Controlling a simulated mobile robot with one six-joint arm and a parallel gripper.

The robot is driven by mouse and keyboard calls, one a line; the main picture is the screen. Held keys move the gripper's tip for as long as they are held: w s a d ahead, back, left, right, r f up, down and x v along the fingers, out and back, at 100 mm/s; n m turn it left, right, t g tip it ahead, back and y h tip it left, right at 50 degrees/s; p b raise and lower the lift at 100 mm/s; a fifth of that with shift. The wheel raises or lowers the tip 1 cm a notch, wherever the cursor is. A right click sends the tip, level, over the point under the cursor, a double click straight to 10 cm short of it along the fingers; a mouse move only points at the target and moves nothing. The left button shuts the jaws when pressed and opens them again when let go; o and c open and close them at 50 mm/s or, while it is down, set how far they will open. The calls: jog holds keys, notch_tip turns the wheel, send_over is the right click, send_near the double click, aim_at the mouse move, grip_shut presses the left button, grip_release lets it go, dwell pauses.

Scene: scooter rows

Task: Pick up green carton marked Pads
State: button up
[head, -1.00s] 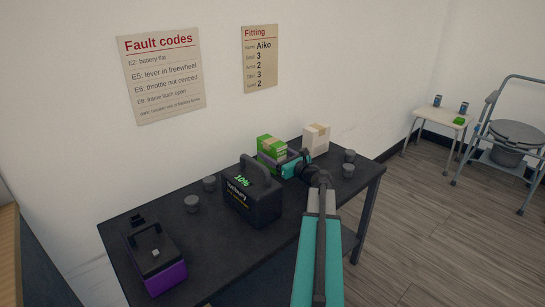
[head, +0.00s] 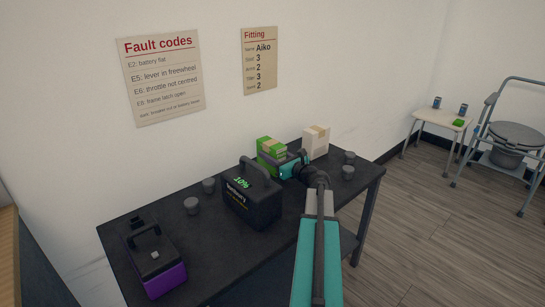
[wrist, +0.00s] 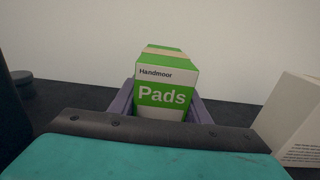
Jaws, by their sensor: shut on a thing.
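The green carton (wrist: 164,92) stands upright in the wrist view, with a white band reading "Handmoor" and "Pads" in white on green. In the head view the green carton (head: 266,145) is at the back of the dark table (head: 215,268), near the wall. My gripper (wrist: 160,105) has a finger on either side of the carton and is shut on it. In the head view my gripper (head: 272,158) reaches it from the right. The carton's lower part is hidden by my wrist, so I cannot tell whether it touches the table.
A white carton (head: 316,141) stands just right of the green one. A black battery case (head: 252,203) stands in front, to the left. Several grey cups, one at the right (head: 348,172), stand about. A purple-based battery (head: 157,268) is at the near left.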

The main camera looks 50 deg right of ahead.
jog(key=shift+r, duration=0.1)
notch_tip(320, 180, up, 10)
jog(key=p, duration=0.3)
dwell(0.5)
jog(key=shift+s, duration=0.1)
dwell(0.5)
